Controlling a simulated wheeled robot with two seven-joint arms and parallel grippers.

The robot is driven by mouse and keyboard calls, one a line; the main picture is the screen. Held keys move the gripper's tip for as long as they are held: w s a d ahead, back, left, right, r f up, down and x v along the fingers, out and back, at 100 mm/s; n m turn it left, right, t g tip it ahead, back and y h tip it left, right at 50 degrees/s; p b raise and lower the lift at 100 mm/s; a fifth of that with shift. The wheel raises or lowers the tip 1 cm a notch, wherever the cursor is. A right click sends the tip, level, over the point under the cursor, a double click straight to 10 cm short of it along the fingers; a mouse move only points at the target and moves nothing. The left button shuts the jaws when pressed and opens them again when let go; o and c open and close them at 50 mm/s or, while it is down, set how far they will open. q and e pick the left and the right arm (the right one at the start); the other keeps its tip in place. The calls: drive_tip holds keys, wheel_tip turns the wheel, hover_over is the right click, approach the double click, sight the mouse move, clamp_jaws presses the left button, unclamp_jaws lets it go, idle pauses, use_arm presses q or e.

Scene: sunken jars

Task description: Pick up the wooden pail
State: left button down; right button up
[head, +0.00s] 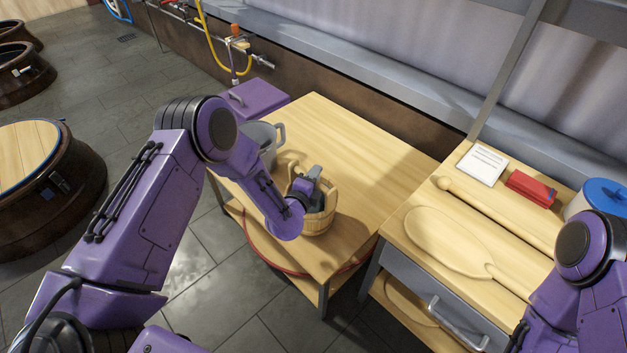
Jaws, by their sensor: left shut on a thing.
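The wooden pail (319,222) is a small light-brown tub near the front of the low wooden table (352,160). My left gripper (306,184) is at the pail's upper part and shut on it. My left wrist and forearm cover part of the pail's left side. The fingertips are partly hidden, and I cannot tell whether the pail touches the table. My right arm shows at the lower right, but its gripper is out of view.
A grey pot (262,135) stands behind my left forearm. A second table at the right holds a large wooden paddle (445,235), a white card (481,163), a red object (531,188) and a blue-lidded container (604,193). Sunken jars (85,190) are at the left. The table's right half is clear.

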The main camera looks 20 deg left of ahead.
use_arm(q)
drive_tip(key=s+d+r+p, duration=0.1)
drive_tip(key=s+d+r, duration=0.3)
drive_tip(key=s+r, duration=0.7)
drive_tip(key=shift+s+d+r, duration=0.2)
drive_tip(key=shift+s+r, duration=0.05)
drive_tip(key=shift+s, duration=0.85)
drive_tip(key=c, duration=1.8)
unclamp_jaws()
clamp_jaws()
